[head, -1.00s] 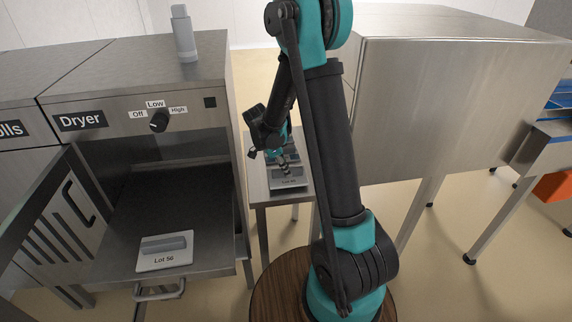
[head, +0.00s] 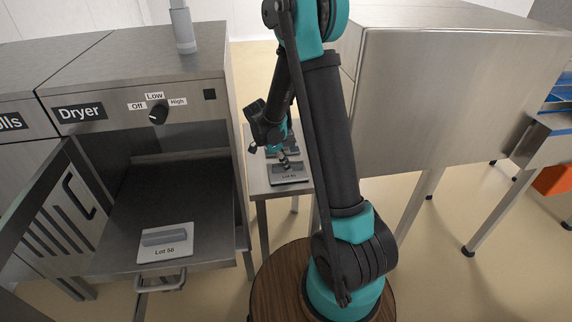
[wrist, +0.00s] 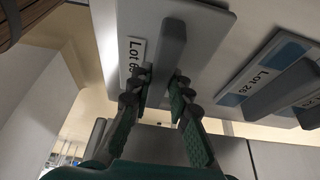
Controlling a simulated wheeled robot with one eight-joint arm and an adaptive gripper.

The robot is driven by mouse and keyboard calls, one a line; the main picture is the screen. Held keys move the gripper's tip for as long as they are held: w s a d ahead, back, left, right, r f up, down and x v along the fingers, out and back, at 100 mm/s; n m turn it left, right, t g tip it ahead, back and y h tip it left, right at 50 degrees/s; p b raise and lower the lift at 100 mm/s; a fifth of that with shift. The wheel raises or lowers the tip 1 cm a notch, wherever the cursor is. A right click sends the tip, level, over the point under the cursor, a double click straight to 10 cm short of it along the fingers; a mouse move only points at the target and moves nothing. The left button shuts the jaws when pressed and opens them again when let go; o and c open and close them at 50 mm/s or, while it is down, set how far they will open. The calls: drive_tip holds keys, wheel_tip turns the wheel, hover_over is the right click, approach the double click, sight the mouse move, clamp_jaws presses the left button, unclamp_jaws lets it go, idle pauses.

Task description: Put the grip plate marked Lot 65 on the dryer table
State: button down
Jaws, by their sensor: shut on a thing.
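The grip plate marked Lot 65 (head: 290,180) is a grey plate with a raised bar handle and a white label. In the head view it is at the narrow side table (head: 258,182) right of the dryer. In the wrist view the plate (wrist: 212,22) fills the upper middle, its label partly covered by a finger. My gripper (head: 285,163) is at the plate; in the wrist view its fingers (wrist: 160,82) are shut on the handle bar. I cannot tell whether the plate touches the table. The dryer (head: 140,85) is open, with a dark surface (head: 150,195) inside.
A plate marked Lot 56 (head: 165,240) lies at the front of the dryer's surface. The dryer door (head: 45,215) hangs open at left. A steel cabinet (head: 450,100) stands right of my arm.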

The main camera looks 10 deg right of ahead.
drive_tip(key=shift+f, duration=0.25)
idle(0.4)
drive_tip(key=c, duration=1.3)
unclamp_jaws()
drive_tip(key=c, duration=0.3)
drive_tip(key=shift+c, duration=0.2)
drive_tip(key=shift+r, duration=3.55)
